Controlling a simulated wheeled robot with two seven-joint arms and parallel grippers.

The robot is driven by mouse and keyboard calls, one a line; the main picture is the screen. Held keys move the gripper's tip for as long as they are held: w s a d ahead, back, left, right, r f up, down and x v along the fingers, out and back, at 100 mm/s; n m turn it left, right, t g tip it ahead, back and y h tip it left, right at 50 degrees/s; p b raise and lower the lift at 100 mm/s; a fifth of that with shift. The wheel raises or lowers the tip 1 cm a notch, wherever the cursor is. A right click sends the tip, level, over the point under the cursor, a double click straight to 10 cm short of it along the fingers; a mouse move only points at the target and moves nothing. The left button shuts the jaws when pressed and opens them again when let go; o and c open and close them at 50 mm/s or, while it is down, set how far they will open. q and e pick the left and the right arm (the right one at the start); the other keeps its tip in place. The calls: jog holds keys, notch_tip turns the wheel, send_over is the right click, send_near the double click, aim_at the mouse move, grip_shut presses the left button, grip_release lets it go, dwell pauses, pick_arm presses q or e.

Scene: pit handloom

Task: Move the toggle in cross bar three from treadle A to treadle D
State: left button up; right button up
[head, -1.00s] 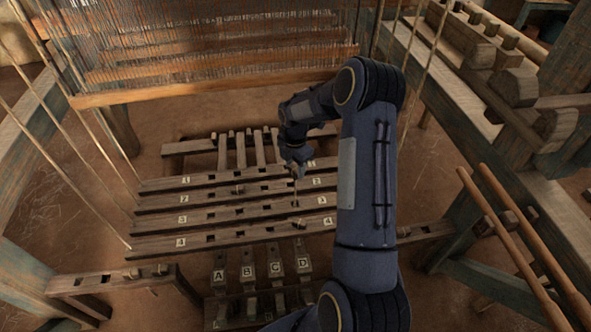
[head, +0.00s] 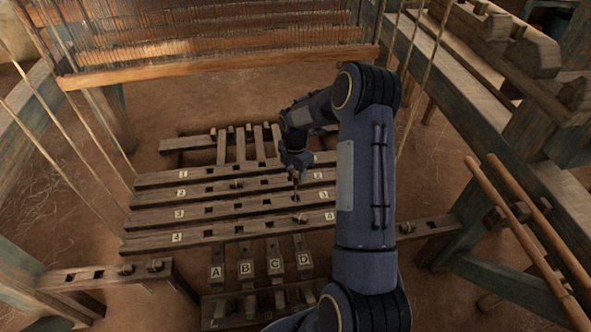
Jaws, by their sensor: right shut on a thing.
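Four numbered wooden cross bars lie across the middle. Cross bar three (head: 224,207) has a row of square slots. My right gripper (head: 295,182) points down at the rightmost slot of cross bar three, in line with treadle D. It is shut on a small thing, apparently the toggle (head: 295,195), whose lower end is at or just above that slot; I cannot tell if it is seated. The slot of cross bar three in line with treadle A (head: 216,272) looks empty. Treadle D (head: 303,259) is the rightmost lettered treadle. My left gripper is not in view.
Other toggles sit in cross bar two (head: 236,184) and cross bar four (head: 299,218). Spare toggles stand on the left side beam (head: 90,277). The loom's warp and beam (head: 215,68) hang behind. Cords slope down at the left. My right arm hides the bars' right ends.

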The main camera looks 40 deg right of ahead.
aim_at(296, 184)
jog(key=shift+f+b, duration=2.2)
jog(key=shift+f, duration=0.95)
jog(key=shift+f+b, duration=1.15)
jog(key=shift+f, duration=0.95)
jog(key=o, duration=1)
jog(key=shift+o, duration=0.2)
notch_tip(296, 184, up, 8)
jog(key=p, duration=0.3)
notch_tip(296, 184, up, 7)
jog(key=p, duration=0.6)
jog(key=shift+f, duration=0.1)
